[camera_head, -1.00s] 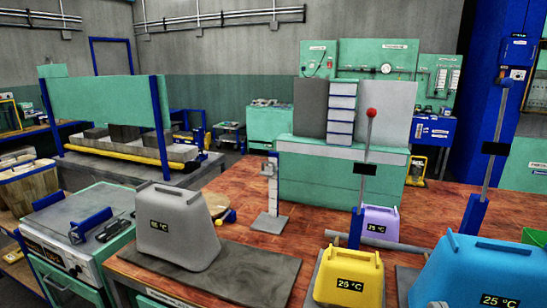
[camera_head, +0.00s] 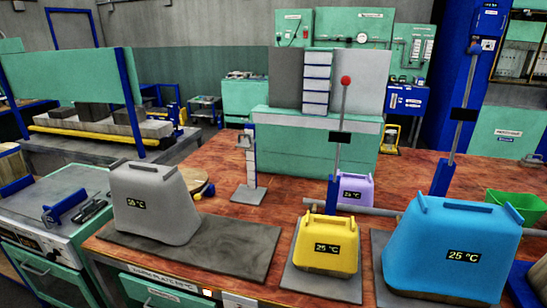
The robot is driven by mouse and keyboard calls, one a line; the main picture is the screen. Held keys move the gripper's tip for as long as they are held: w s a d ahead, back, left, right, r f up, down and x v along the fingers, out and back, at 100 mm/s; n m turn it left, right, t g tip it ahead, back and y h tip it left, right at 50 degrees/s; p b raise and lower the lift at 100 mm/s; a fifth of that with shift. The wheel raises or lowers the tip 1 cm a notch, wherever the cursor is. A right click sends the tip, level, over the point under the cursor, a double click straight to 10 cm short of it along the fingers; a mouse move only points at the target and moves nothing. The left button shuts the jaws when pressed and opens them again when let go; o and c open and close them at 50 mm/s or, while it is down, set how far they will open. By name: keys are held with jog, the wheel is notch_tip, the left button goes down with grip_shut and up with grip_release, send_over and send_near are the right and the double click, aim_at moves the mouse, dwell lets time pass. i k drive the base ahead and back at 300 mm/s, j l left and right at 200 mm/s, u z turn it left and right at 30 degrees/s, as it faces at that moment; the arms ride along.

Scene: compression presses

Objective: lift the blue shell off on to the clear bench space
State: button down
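The blue shell (camera_head: 452,248) is a large box-like cover with handles on top and a display reading 25 °C. It sits at the right of the bench on a grey plate (camera_head: 384,288), in front of a lever press (camera_head: 455,130). The clear bench space is not marked; bare reddish wood (camera_head: 215,160) shows on the bench behind the grey shell. My gripper is not in view.
A yellow shell (camera_head: 325,243) reading 25 °C stands left of the blue one, with a purple shell (camera_head: 354,190) behind it. A grey shell (camera_head: 152,205) stands on a dark slab (camera_head: 235,250). A red-knobbed lever (camera_head: 340,130) rises behind the yellow shell. A green bin (camera_head: 517,207) is at far right.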

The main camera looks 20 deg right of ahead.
aim_at(443, 245)
jog(key=j+z, duration=0.1)
jog(key=z, duration=0.65)
jog(key=i+j+z, duration=0.1)
jog(key=j+z, duration=0.7)
jog(key=j, duration=0.15)
jog(key=j+z, duration=0.4)
jog(key=k+j, duration=0.1)
jog(key=j, duration=0.6)
jog(key=k+j+z, duration=0.1)
jog(key=j, duration=0.3)
jog(key=k+j, duration=0.15)
jog(key=j, duration=0.2)
